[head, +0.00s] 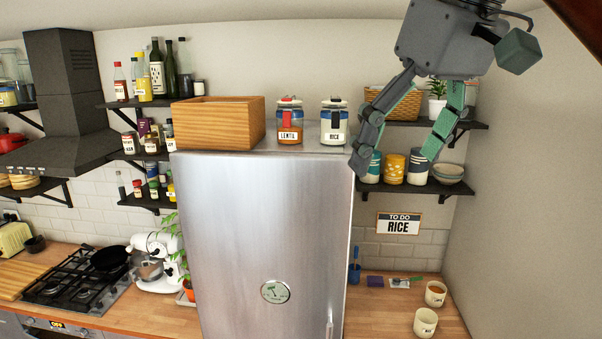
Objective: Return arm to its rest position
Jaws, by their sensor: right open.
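My right gripper (391,168) hangs in from the top right of the head view, fingers pointing down and spread apart, with nothing between them. It is in front of the right-hand wall shelves and just right of the fridge's top right corner. The steel fridge (265,235) stands in the middle, shut. On its top are a wooden box (210,126), a lentil jar (289,122) and a rice jar (334,123). The rice jar is left of the nearer finger, with a visible gap between them in the picture. My left gripper does not show.
Right shelves hold a basket (394,103), a yellow patterned canister (393,168) and bowls (447,172). A "TO DO RICE" sign (399,224) hangs below. Two cups (426,322) stand on the right counter (380,310). A plain wall (525,200) closes the right side.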

